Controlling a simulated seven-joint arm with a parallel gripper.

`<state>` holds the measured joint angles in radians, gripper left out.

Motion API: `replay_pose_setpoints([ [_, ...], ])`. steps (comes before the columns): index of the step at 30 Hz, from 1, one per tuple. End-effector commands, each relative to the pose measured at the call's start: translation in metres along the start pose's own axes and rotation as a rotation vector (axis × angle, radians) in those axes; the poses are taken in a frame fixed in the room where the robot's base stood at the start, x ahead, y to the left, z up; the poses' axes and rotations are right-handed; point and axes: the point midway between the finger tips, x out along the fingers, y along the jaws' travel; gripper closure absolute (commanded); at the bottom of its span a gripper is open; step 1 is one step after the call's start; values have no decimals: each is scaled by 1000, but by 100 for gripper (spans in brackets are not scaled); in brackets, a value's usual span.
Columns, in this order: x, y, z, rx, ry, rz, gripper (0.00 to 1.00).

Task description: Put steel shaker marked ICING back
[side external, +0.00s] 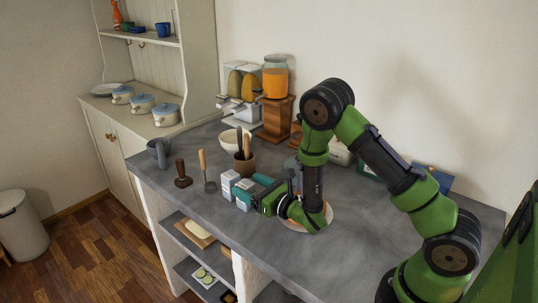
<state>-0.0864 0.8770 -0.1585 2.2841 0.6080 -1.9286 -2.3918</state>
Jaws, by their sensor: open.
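My gripper (256,190) is low over the counter, at the end of my green and black arm, and points left. It is open. Just beyond its fingers stand two small pale blocky containers, one on the left (228,184) and one closer (243,196). I cannot tell whether the gripper touches the closer one. I cannot make out any ICING marking, so I cannot say which thing is the steel shaker. A grey shape (291,166) behind my arm is partly hidden.
A brown utensil crock (244,165), a white bowl (229,140) and dispensers (275,80) stand behind. A plate (325,221) lies beneath my wrist. The front right counter (255,247) is clear.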

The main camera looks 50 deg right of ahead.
Motion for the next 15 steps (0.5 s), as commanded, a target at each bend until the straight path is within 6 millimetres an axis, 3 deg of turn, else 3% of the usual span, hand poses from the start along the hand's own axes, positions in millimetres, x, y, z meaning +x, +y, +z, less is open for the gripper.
replay_pose_setpoints([
  [3, -23, 0, 0, 1, 3, -2, 24],
  [9, -48, 0, 0, 2, 1, -2, 24],
  [15, -46, -8, 15, 149, -1, -44, 24],
])
